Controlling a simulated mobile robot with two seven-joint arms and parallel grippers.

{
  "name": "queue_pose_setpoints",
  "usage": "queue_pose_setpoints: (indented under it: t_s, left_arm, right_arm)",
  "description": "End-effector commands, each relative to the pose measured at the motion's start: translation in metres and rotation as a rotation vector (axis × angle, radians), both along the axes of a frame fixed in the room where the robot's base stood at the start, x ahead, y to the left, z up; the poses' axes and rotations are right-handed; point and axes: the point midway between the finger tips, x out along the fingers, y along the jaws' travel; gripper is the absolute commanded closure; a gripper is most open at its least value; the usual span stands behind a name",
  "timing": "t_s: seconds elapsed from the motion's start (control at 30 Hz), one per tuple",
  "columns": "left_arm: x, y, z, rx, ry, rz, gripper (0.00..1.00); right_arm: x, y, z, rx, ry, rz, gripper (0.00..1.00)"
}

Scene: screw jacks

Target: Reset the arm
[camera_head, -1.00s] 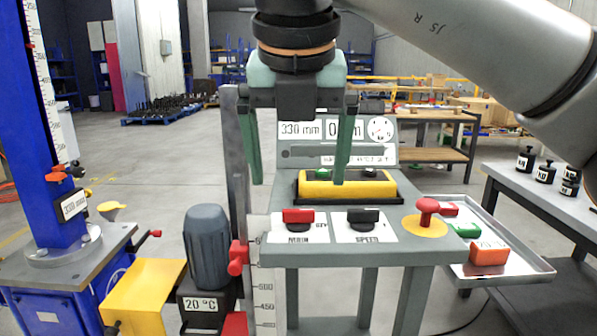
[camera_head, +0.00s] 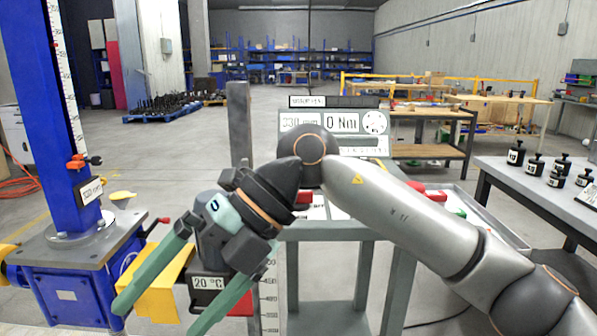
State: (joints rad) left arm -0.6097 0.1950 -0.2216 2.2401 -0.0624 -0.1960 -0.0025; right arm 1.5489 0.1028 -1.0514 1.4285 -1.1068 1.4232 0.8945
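My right arm comes in from the right, bends at a dark elbow-like joint in front of the control stand, and points down to the left. My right gripper (camera_head: 154,318) has two green fingers spread wide apart, with nothing between them. It hangs in front of the yellow guard (camera_head: 172,285) and the box labelled 20 °C (camera_head: 207,283). The control stand (camera_head: 368,232) has a panel reading 330 mm and 0 Nm (camera_head: 342,123). My arm hides most of its switches and its yellow pendant. My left gripper is not in view.
A blue screw jack column (camera_head: 42,110) stands at the left on a blue base (camera_head: 65,295). A metal tray (camera_head: 512,237) is partly behind my arm. A table with several black weights (camera_head: 535,165) stands at the right.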

Motion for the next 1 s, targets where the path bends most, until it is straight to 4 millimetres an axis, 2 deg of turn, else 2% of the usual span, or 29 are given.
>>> queue_pose_setpoints:
  t_s: [0.1, 0.27, 0.37, 0.57, 0.67, 0.77, 0.87, 1.0]
  left_arm:
    - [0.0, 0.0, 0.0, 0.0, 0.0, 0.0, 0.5]
    - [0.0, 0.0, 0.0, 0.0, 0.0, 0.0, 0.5]
    - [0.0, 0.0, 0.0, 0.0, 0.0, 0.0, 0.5]
    - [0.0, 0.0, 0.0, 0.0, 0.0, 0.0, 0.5]
    - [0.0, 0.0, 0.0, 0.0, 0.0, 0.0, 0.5]
    - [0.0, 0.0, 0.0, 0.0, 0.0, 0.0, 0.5]
    - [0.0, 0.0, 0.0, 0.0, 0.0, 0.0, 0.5]
    - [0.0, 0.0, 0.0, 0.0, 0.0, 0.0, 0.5]
  right_arm:
    - [-0.022, 0.013, 0.0, 0.232, 0.173, 0.05, 0.0]
    - [-0.032, 0.014, 0.015, 0.545, 0.386, 0.037, 0.0]
    - [-0.027, 0.006, 0.024, 0.731, 0.514, -0.018, 0.0]
    - [0.005, -0.028, 0.029, 1.065, 0.749, -0.225, 0.0]
    - [0.027, -0.052, 0.018, 1.202, 0.854, -0.375, 0.0]
    - [0.05, -0.079, -0.002, 1.313, 0.95, -0.55, 0.0]
    - [0.069, -0.109, -0.032, 1.396, 1.037, -0.746, 0.0]
    - [0.085, -0.153, -0.088, 1.455, 1.141, -1.049, 0.0]
